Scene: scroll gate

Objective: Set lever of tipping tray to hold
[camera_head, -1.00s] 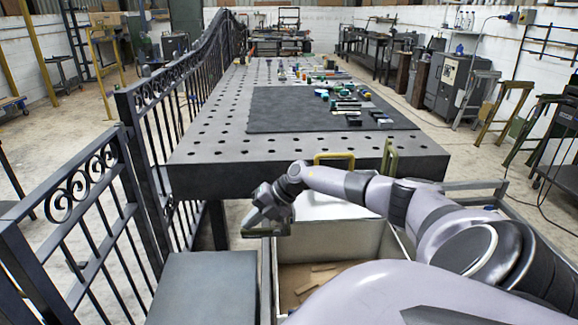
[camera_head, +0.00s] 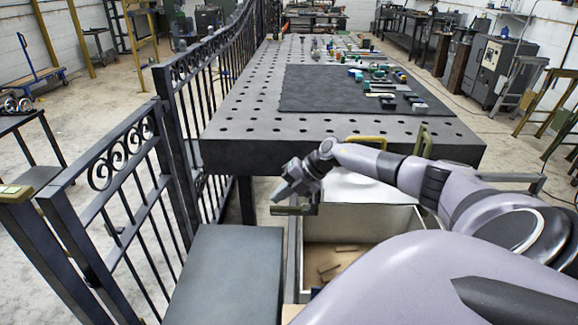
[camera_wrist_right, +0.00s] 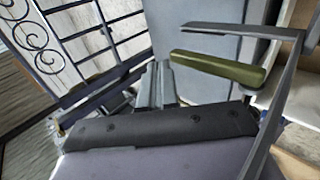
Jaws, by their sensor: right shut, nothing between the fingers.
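My right gripper (camera_head: 284,192) is shut and empty, pointing down and left in front of the table's near edge. In the right wrist view its grey fingers (camera_wrist_right: 155,84) are together. An olive bar-shaped grip (camera_wrist_right: 217,68) on a dark angled bracket lies just right of the fingers there, apart from them in the picture. It also shows in the head view just below the gripper (camera_head: 290,210). It looks like the lever handle. Behind it stands a pale open box (camera_head: 318,226) with wooden scraps inside; my arm hides part of it. Which part is the tipping tray, I cannot tell.
A black wrought-iron gate (camera_head: 100,205) runs along the left. A grey flat-topped block (camera_head: 225,265) stands between gate and box. The perforated steel table (camera_head: 250,125) carries a dark mat with tools. Two olive handles (camera_head: 366,140) stand at its near edge.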

